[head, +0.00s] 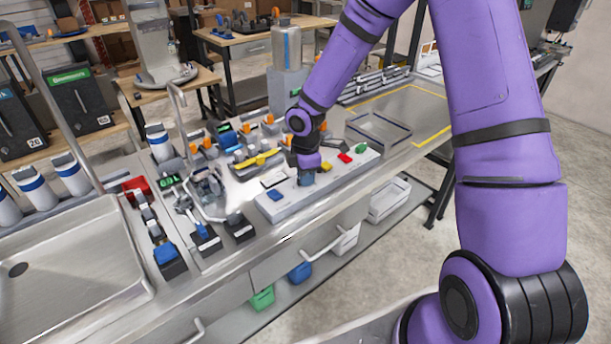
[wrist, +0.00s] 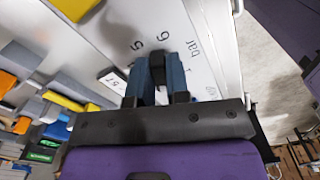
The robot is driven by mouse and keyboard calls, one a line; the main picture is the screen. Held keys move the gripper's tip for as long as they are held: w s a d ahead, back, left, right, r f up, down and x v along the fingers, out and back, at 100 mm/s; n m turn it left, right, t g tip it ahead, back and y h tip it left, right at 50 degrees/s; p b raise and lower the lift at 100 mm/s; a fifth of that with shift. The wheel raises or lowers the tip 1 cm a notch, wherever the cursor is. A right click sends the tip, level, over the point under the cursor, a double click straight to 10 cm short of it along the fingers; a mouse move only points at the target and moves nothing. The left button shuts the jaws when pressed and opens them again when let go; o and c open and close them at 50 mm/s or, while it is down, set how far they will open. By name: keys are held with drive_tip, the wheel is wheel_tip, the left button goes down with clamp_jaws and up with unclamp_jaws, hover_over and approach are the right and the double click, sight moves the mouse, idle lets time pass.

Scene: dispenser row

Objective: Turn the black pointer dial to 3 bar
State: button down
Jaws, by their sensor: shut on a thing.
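The black pointer dial (wrist: 157,68) sits on a white panel and shows in the wrist view between two blue fingers. My gripper (wrist: 158,62) is shut on the dial, with a finger on each side. The other marks are hidden or too small to read, and I cannot tell which mark the pointer faces. In the head view my gripper (head: 305,176) reaches down onto the white panel (head: 295,205) and hides the dial.
On the same panel are a blue button (head: 275,194), a red button (head: 345,157) and a green button (head: 361,149). A yellow-handled lever (head: 257,159) lies close behind.

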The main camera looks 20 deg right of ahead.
drive_tip(key=m, duration=0.4)
drive_tip(key=shift+s+m, duration=0.1)
drive_tip(key=shift+m, duration=0.3)
drive_tip(key=shift+s+m, duration=0.1)
drive_tip(key=shift+m, duration=1.8)
drive_tip(key=c, duration=1.1)
unclamp_jaws()
wheel_tip(320, 180, up, 11)
drive_tip(key=shift+f, duration=0.1)
